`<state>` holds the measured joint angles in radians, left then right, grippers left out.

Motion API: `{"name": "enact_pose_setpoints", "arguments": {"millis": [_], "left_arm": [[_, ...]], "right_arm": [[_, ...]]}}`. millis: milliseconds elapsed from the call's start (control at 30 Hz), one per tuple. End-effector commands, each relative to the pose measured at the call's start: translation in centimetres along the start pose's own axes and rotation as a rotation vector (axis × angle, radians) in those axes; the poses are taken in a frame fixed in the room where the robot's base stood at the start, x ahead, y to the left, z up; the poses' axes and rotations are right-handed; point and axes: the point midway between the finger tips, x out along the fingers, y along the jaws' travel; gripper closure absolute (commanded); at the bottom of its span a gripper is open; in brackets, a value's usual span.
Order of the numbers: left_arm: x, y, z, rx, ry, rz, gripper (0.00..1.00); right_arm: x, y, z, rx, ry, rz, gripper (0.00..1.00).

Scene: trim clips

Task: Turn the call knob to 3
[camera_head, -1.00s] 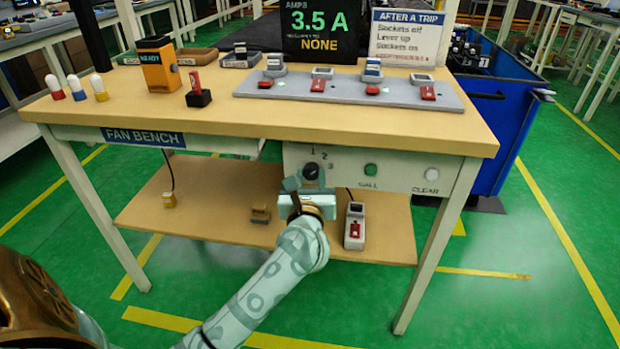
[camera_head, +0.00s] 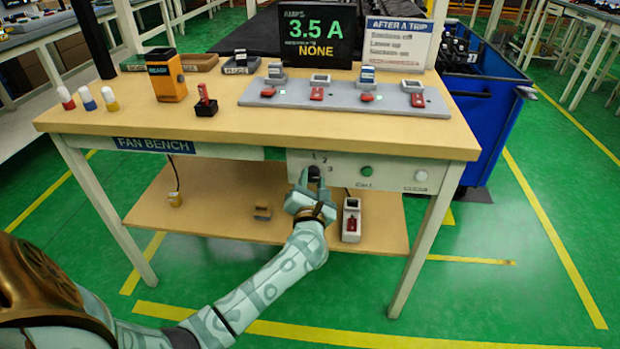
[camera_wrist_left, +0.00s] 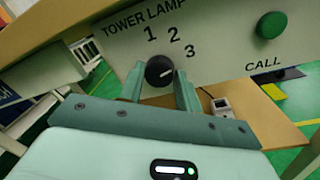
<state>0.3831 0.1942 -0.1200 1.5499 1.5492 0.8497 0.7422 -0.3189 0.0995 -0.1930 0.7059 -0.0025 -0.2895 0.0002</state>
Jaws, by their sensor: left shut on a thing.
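The black knob (camera_head: 314,172) is on the white front panel under the bench top, with the numbers 1, 2 and 3 around its upper right. It also shows in the left wrist view (camera_wrist_left: 159,69) below the words TOWER LAMP. A pale mark on its face is too small for me to read its direction surely. My left gripper (camera_head: 312,183) is at the panel, its two fingers on either side of the knob and shut on it. The left wrist view shows the fingers (camera_wrist_left: 158,84) from behind. My right gripper is out of view.
Right of the knob are a green CALL button (camera_head: 366,171) and a white CLEAR button (camera_head: 421,175). The lower shelf (camera_head: 225,204) holds a small device with a red switch (camera_head: 351,220). A blue cart (camera_head: 488,120) stands right of the bench.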

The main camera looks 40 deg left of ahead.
Motion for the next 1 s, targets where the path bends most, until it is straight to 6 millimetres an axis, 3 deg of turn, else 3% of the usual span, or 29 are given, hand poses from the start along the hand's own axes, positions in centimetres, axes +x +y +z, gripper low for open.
{"name": "enact_pose_setpoints", "arguments": {"millis": [633,667,733,1000], "left_arm": [[-0.07,-0.14,-0.16,0.061,-0.003,-0.003,0.89],[-0.07,-0.14,-0.16,0.061,-0.003,-0.003,0.64],[-0.07,-0.13,-0.15,0.061,-0.003,-0.002,0.45],[-0.06,-0.06,-0.07,0.059,-0.004,-0.001,0.45]], "right_arm": [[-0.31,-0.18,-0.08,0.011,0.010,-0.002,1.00],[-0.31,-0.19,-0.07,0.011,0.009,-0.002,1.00],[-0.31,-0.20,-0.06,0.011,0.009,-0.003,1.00],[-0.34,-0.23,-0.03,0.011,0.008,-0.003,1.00]]}}
